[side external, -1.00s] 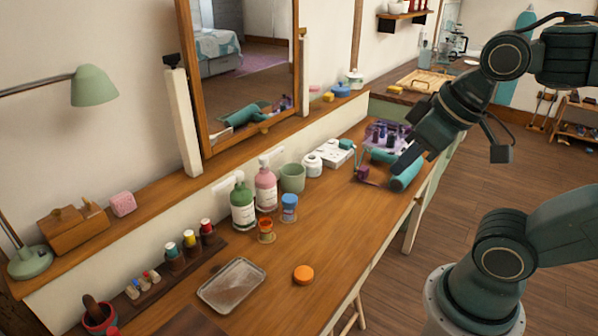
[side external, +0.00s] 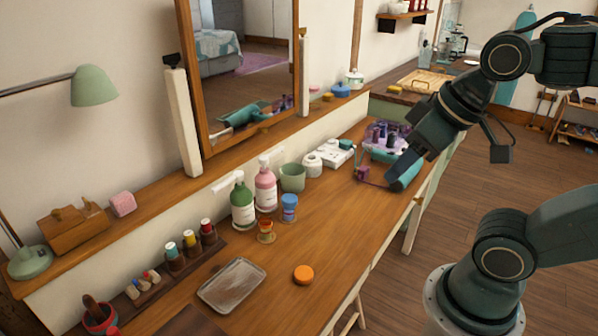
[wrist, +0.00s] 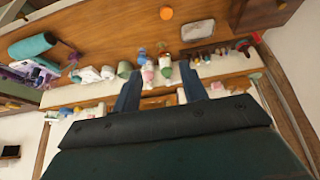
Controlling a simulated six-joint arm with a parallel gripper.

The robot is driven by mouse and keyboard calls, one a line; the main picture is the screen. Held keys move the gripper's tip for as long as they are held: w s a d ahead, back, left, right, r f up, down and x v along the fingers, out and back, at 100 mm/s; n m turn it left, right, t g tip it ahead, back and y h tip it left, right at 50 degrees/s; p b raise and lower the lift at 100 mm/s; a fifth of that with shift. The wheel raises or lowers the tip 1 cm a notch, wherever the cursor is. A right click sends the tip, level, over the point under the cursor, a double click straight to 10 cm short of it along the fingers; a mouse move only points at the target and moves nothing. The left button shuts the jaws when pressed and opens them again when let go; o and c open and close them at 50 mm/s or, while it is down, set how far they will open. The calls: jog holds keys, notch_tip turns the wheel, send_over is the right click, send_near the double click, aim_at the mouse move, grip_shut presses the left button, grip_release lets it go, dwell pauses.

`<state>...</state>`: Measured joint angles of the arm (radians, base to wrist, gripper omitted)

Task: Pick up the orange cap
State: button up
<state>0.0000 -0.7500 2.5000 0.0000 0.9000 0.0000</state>
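The orange cap (side external: 303,275) is a small round disc lying flat on the wooden table, right of the metal tray. It also shows at the top of the wrist view (wrist: 166,13). My gripper (side external: 398,172) hangs over the far right end of the table, well away from the cap. In the wrist view its two fingers (wrist: 158,80) stand apart with nothing held between them. The cap lies beyond the fingertips there, past the row of bottles.
A metal tray (side external: 232,285) lies left of the cap. A teal roll (wrist: 32,47) lies at the far end. The table around the cap is clear.

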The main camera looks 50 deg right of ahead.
jog(key=o, duration=0.5)
jog(key=shift+w, duration=0.1)
jog(key=n+g, duration=0.6)
jog(key=n, duration=1.2)
send_over(303, 273)
notch_tip(303, 273, down, 21)
jog(key=shift+f, duration=0.2)
jog(key=shift+f, duration=4.25)
jog(key=shift+f, duration=0.15)
